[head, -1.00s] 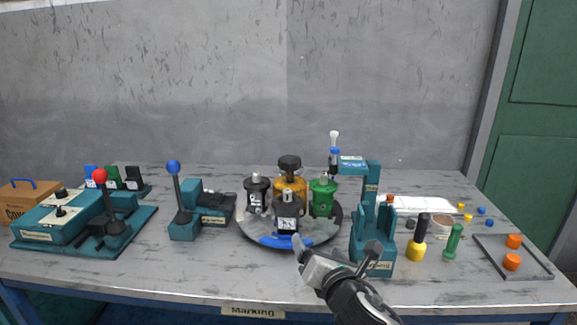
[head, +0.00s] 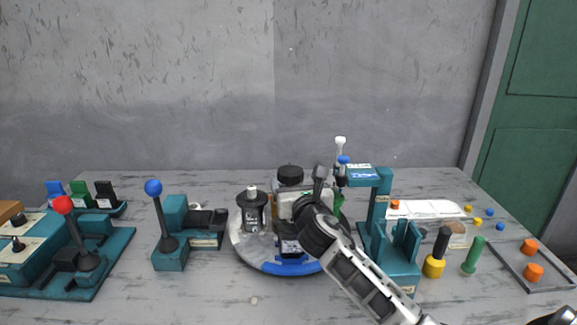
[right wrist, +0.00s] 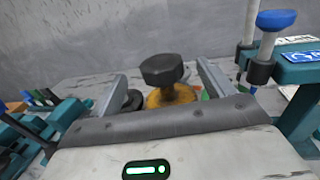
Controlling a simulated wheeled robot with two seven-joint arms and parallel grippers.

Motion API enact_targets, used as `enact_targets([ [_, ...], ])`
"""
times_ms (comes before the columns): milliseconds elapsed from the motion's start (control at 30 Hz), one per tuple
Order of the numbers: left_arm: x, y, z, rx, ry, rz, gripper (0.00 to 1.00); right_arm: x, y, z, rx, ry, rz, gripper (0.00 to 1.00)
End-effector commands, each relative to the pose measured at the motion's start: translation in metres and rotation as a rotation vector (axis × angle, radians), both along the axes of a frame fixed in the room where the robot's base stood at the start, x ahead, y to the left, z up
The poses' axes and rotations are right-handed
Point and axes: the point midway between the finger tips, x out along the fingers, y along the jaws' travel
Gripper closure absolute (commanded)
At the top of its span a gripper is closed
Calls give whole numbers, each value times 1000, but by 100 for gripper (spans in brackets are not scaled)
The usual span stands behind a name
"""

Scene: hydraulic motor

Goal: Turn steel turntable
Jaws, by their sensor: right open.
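The steel turntable (head: 240,250) is a round plate with a blue patch (head: 283,267) on its front rim. An orange motor with a black knob (head: 290,174) is at the back, and a green one is mostly hidden at the right. My right gripper (head: 300,192) is open above the turntable, covering part of the motors. In the right wrist view, the black knob (right wrist: 167,69) shows between the spread fingers, apart from both.
A teal press stand (head: 382,210) stands close at the right of the turntable, beside my right arm. A blue-knobbed lever unit (head: 170,235) is at the left, and a red-knobbed control box (head: 85,262) is farther left. The front table area is clear.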

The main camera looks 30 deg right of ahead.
Motion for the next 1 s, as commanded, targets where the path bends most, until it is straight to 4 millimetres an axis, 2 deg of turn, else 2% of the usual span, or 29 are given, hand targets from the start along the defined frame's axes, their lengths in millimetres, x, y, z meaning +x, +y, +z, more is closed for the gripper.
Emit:
enact_targets([
  [33, 0, 0, 0, 0, -1, 0, 64, 12, -5, 1, 1, -2, -3, 19],
  [200, 2, 0, 0, 0, -4, 0, 64, 43, -17, 0, 2, -1, -2, 19],
  [400, 7, 0, 1, -1, -15, 0, 64, 65, -26, 0, 1, -2, -1, 19],
  [833, 9, -1, 3, -2, -20, 0, 64, 72, -29, 0, 0, 0, 0, 19],
  [1000, 8, -1, 3, -1, -18, 0, 64, 72, -28, 0, 0, 0, 0, 66],
])
